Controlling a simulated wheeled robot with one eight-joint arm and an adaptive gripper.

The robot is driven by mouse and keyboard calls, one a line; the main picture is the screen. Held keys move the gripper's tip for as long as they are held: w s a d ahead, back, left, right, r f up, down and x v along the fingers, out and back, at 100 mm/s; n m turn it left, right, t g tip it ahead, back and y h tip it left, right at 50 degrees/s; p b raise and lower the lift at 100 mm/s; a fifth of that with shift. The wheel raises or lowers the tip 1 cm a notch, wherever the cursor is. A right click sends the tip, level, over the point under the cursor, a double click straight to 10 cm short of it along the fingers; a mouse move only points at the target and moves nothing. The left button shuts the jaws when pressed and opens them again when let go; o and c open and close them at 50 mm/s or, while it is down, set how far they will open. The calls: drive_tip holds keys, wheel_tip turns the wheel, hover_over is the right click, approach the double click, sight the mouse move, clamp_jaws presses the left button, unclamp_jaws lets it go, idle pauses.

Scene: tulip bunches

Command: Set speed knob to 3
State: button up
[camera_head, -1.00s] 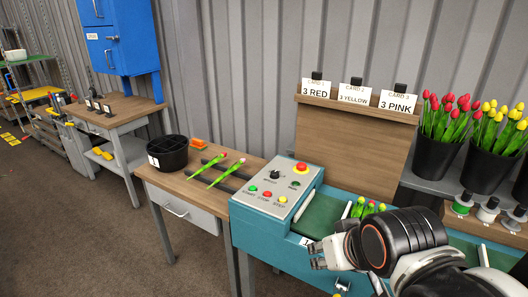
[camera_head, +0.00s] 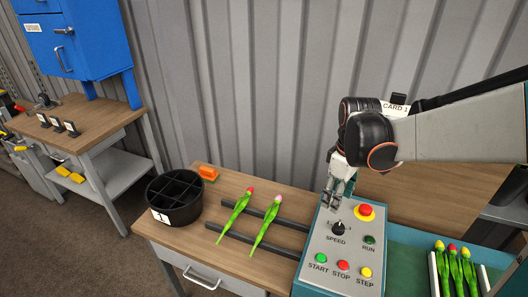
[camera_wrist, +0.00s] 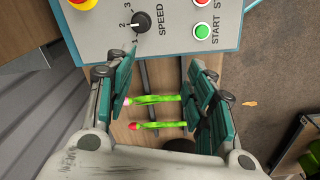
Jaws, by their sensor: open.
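The black speed knob (camera_head: 338,228) sits on the grey top of the control panel (camera_head: 318,262), above the word SPEED.
The red stop button (camera_head: 366,210) and RUN button (camera_head: 370,240) are right of the knob. START (camera_head: 321,258), STOP (camera_head: 343,265) and STEP (camera_head: 365,272) buttons line the front. Two tulips (camera_head: 250,222) lie on dark rails, left of the panel. A black bucket (camera_head: 174,199) stands beyond.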

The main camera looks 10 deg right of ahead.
drive_tip(key=n, duration=0.2)
hover_over(338, 226)
wheel_tip(338, 226, down, 2)
wheel_tip(338, 226, down, 14)
drive_tip(key=b, duration=0.4)
drive_tip(key=shift+d, duration=0.1)
drive_tip(key=shift+c, duration=0.3)
drive_tip(key=c, duration=1)
